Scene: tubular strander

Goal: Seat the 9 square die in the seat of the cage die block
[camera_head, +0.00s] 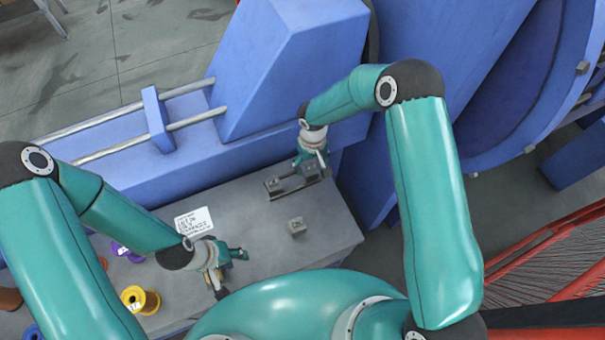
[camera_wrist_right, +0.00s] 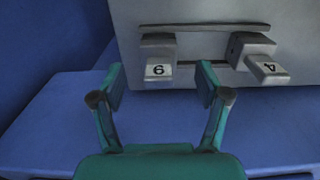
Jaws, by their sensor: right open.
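My right gripper (camera_head: 312,170) is at a dark rack (camera_head: 288,186) on the grey table. In the right wrist view its open fingers (camera_wrist_right: 161,85) point at a small grey square die (camera_wrist_right: 158,60), with no visible contact. That die's numeral looks like 9, but could be an inverted 6. A second die, marked 4 (camera_wrist_right: 268,70), sits to its right. A separate small grey block (camera_head: 297,226) with an unreadable dark mark stands nearer me. I cannot tell for sure which piece is the cage die block. My left gripper (camera_head: 226,274) is low over the table; its jaws are unclear.
A white printed card (camera_head: 194,221) lies on the grey table (camera_head: 335,235). A yellow spool (camera_head: 140,299) and a purple spool (camera_head: 124,250) stand at the left. The blue machine (camera_head: 290,75) borders the table's far side. The table's right end is clear.

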